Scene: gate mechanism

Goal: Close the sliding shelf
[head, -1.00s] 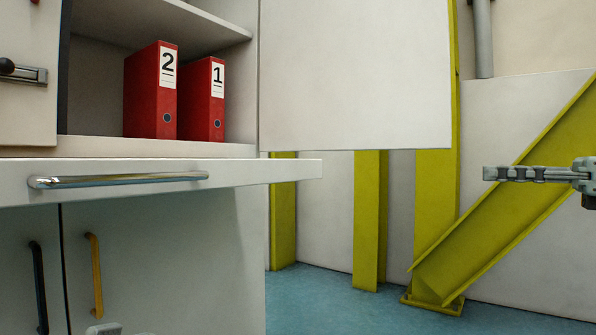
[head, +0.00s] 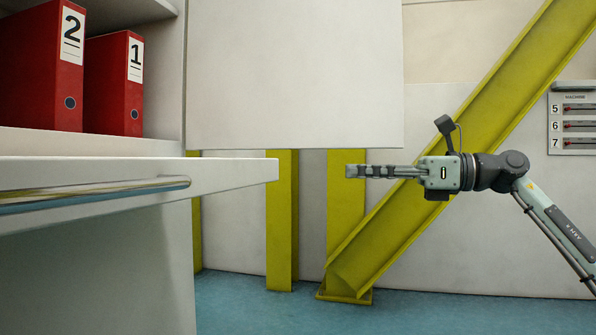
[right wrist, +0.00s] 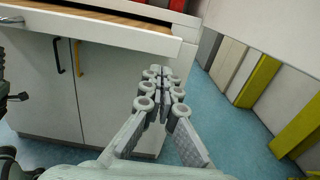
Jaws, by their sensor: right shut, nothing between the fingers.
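The sliding shelf (head: 130,172) is a white drawer with a chrome bar handle (head: 100,194), standing out from the cabinet at the left of the head view. In the right wrist view the shelf front (right wrist: 100,27) shows at the top, with a strip of brown interior behind it, so it is open. My right gripper (head: 350,171) is shut and empty, pointing left, at about the height of the shelf front. In the head view a gap separates its tips from the shelf's right end. The gripper also shows in the right wrist view (right wrist: 160,75). My left gripper is not seen.
Red binders 2 (head: 40,65) and 1 (head: 114,85) stand in the compartment above the shelf. A white panel (head: 295,75) hangs above the gap. Yellow posts (head: 282,220) and a slanted yellow beam (head: 480,130) stand behind. Blue floor (head: 260,310) is clear.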

